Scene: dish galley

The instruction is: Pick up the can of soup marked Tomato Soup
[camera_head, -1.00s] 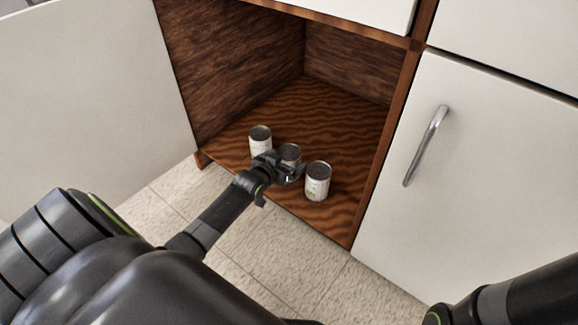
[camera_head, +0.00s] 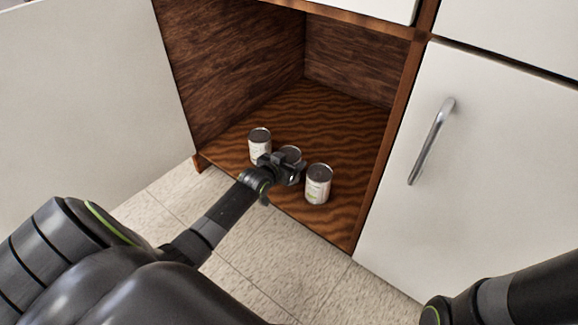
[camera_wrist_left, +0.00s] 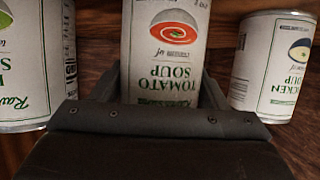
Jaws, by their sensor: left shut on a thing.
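Three cans stand in a row on the wooden cabinet floor. The middle one is the Tomato Soup can (camera_head: 291,152), mostly hidden behind my left gripper (camera_head: 285,168) in the head view. In the left wrist view the Tomato Soup can (camera_wrist_left: 165,50) appears upside down, its label showing a red bowl of soup, between the fingers of my left gripper (camera_wrist_left: 163,88). The gripper is shut on it. I cannot tell whether the can is off the floor. My right gripper is not in view.
A can (camera_head: 259,146) stands close on the left, and a can marked Chicken Soup (camera_wrist_left: 275,68) on the right; it also shows in the head view (camera_head: 318,184). The cabinet floor (camera_head: 318,110) behind is clear. An open white door (camera_head: 85,100) stands left.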

